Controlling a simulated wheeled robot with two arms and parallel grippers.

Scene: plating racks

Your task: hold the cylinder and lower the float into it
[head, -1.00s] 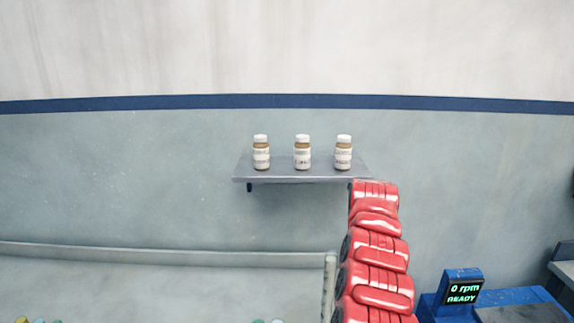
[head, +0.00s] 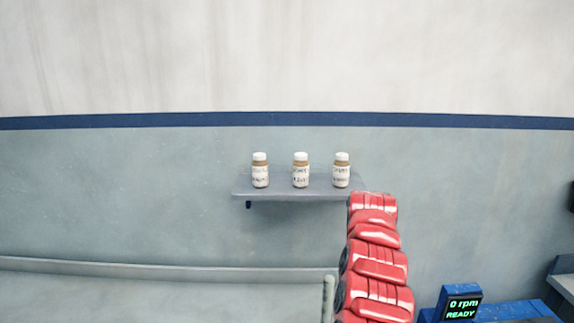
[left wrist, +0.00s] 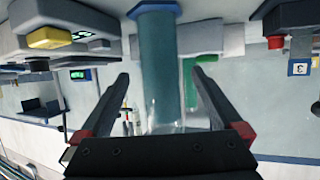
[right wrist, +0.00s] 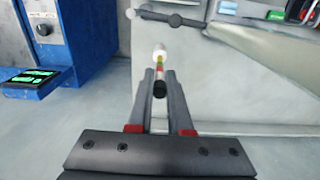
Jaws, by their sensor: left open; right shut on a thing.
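The cylinder (left wrist: 160,65) is clear, holds blue-green liquid and has a blue end at the top edge of the left wrist view. My left gripper (left wrist: 158,77) is open, with one finger on each side of the cylinder; I cannot tell whether either touches it. The float (right wrist: 160,62) is a slim piece with a white end, a red and green band and a black end. My right gripper (right wrist: 159,74) is shut on it. Neither the cylinder, the float nor the grippers show in the head view.
A wall shelf (head: 290,194) holds three white-capped bottles (head: 300,170). In the left wrist view, a grey unit with a yellow part (left wrist: 48,38) and a red knob (left wrist: 276,42) lie beside the cylinder.

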